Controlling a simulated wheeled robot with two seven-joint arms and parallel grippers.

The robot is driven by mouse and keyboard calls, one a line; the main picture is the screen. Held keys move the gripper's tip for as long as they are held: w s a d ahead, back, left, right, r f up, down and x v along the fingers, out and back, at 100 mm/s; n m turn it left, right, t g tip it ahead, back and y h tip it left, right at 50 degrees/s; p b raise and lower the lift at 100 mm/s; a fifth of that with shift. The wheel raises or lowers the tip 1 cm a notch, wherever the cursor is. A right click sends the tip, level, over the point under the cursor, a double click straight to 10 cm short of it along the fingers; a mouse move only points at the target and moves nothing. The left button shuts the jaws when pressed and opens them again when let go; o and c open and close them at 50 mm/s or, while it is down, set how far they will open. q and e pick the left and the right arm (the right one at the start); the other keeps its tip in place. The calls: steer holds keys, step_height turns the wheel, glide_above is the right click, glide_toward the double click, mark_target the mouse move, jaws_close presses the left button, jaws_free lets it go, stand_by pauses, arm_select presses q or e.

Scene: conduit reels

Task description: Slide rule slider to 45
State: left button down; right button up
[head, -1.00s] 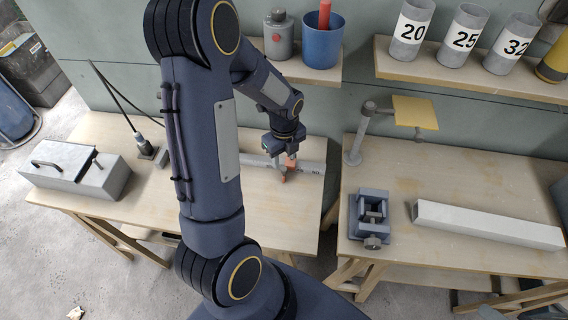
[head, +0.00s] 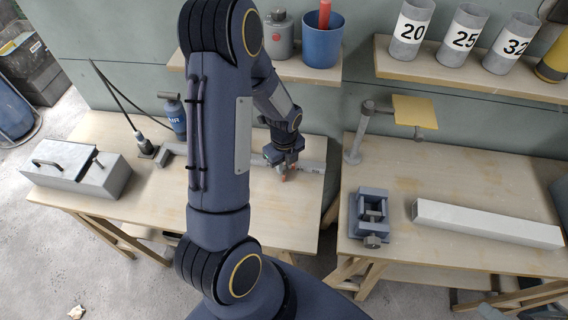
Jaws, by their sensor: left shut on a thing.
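The grey rule (head: 314,168) lies along the back of the left bench, with number marks near its right end too small to read surely. The orange-red slider (head: 284,178) shows only as a small patch on the rule. My left gripper (head: 284,168) reaches down from above and is shut on the slider. The fingers and wrist hide most of the slider and the marks beside it, so its reading cannot be told. My left forearm hides part of the rule's left stretch. My right gripper is not in view.
A grey metal box (head: 75,168) stands on the left bench, with a blue bottle (head: 175,118) behind. A clamp (head: 370,217), a pale channel (head: 487,223) and a yellow-topped stand (head: 413,111) are on the right bench. Numbered tubes (head: 410,30) stand on the shelf above.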

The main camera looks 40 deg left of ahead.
arm_select(q)
steer(key=shift+w+d+b, duration=0.15)
steer(key=shift+w+d, duration=0.25)
steer(key=shift+d, duration=0.35)
steer(key=shift+w+d+b, duration=0.15)
steer(key=shift+w+d, duration=0.3)
steer(key=shift+d, duration=0.3)
steer(key=shift+w+d+b, duration=0.15)
steer(key=shift+w+d, duration=0.25)
steer(key=shift+d, duration=0.35)
steer(key=c, duration=1.3)
jaws_free()
step_height(320, 180, up, 8)
steer(key=shift+f, duration=0.1)
